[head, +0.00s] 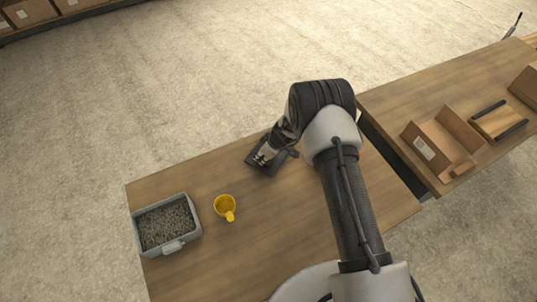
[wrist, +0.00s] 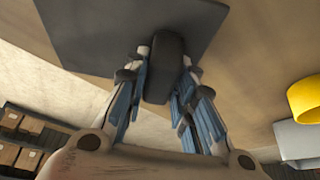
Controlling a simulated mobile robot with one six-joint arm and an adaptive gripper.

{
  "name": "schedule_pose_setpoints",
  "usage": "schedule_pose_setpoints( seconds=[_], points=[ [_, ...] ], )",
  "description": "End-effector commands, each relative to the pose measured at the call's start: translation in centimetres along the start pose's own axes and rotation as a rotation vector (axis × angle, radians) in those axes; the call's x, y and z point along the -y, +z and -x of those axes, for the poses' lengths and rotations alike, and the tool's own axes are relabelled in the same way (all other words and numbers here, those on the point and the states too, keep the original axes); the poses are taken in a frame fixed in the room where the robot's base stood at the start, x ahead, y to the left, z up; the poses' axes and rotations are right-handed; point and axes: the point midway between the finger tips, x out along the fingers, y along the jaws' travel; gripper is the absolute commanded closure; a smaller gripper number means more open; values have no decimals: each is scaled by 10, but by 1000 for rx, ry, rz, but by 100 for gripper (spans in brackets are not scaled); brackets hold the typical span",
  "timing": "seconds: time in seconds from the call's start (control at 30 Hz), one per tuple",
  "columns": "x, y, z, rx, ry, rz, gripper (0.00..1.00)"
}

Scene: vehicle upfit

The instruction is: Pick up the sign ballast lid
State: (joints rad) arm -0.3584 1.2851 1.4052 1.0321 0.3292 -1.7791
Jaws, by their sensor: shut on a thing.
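The sign ballast lid (head: 256,162) is a dark, flat square plate near the far edge of the left table. In the wrist view, the lid (wrist: 95,30) fills the top, with a black rounded handle (wrist: 165,62) standing out from it. My gripper (head: 268,152) is over the lid, partly hidden by my arm in the head view. In the wrist view, the blue-padded fingers of my gripper (wrist: 163,75) are shut on the handle, one on each side. I cannot tell whether the plate touches the tabletop.
A yellow cup (head: 224,204) and a grey bin of gravel (head: 135,233) stand on the left table (head: 265,240). A second table at right holds an open cardboard box (head: 426,147) and a wooden piece with dark rails (head: 497,122). A gap separates the tables.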

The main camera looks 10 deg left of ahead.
Motion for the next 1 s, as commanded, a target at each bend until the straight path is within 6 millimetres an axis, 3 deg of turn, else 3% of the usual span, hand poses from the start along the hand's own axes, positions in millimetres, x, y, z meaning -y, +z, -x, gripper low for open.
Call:
schedule_pose_setpoints(
  seconds=[0.13,0.57,0.77,1.0],
  points=[
    [0,0,0,0,0,0,100],
    [-1,-4,8,-2,2,1,100],
    [-2,-16,36,-3,4,2,100],
    [-1,-40,93,-4,4,3,100]
  ],
)
